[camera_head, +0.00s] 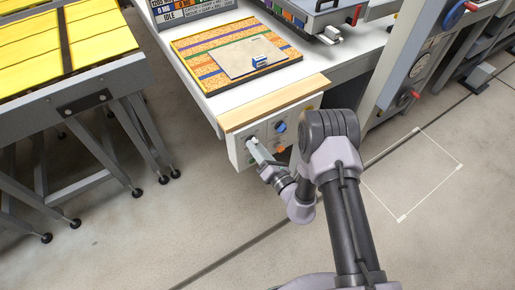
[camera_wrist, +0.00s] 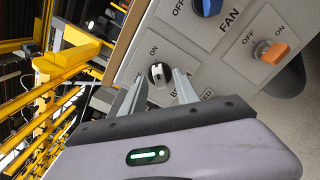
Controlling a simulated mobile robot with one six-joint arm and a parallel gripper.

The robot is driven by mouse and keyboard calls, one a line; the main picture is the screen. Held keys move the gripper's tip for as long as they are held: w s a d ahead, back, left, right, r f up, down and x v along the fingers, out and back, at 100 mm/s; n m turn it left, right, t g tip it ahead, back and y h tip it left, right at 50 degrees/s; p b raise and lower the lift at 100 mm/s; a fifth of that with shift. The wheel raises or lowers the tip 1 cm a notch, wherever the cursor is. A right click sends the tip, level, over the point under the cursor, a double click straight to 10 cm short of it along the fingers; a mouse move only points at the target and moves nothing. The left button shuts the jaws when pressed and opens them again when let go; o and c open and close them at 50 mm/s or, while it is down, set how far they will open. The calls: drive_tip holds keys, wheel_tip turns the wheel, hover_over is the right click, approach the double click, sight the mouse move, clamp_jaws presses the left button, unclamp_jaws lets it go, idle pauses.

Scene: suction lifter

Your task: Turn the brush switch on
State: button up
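The brush switch is a small dark round knob with a white mark (camera_wrist: 160,74) on the grey control panel (camera_wrist: 233,60). "ON" is printed at its upper left, and its name label is partly hidden by a finger. My gripper (camera_wrist: 159,77) is open, with one finger on each side of the knob. Whether either finger touches it I cannot tell. In the head view my gripper (camera_head: 253,146) is at the left part of the panel front (camera_head: 237,148) and hides the knob.
A blue FAN knob (camera_wrist: 207,6) and an orange OFF/ON switch (camera_wrist: 271,52) sit to the right on the panel. A wooden edge strip (camera_head: 275,102) and a patterned board (camera_head: 234,55) lie above. A table with yellow slats (camera_head: 90,35) stands at left.

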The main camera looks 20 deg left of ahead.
drive_tip(key=p+v, duration=0.2)
drive_tip(key=v, duration=1.5)
drive_tip(key=shift+s+p, duration=0.2)
drive_tip(key=shift+p, duration=0.15)
drive_tip(key=shift+d, duration=0.15)
drive_tip(key=s+a+r+n+g+y+b, duration=0.1)
drive_tip(key=s+a+r+n+g+y, duration=0.15)
drive_tip(key=r+n+g, duration=0.6)
drive_tip(key=s+a+r+n+g+y+b, duration=0.1)
drive_tip(key=s+a+r+n+g+y, duration=0.25)
drive_tip(key=r+n, duration=0.7)
drive_tip(key=s+d+r+n+g+h+b, duration=0.1)
drive_tip(key=s+d+r+n+g+h, duration=0.4)
drive_tip(key=s+h, duration=0.3)
drive_tip(key=d+r+n+t+h+b, duration=0.1)
drive_tip(key=d+r+n+t+h, duration=0.1)
drive_tip(key=d+t+h, duration=0.3)
drive_tip(key=w+d+r+n+t+h, duration=0.1)
drive_tip(key=d+n+t+h, duration=0.3)
drive_tip(key=d, duration=0.5)
drive_tip(key=shift+w+d+r+n+t+h+b, duration=0.2)
drive_tip(key=shift+r+n+t+h+b, duration=0.2)
drive_tip(key=shift+r+t, duration=0.6)
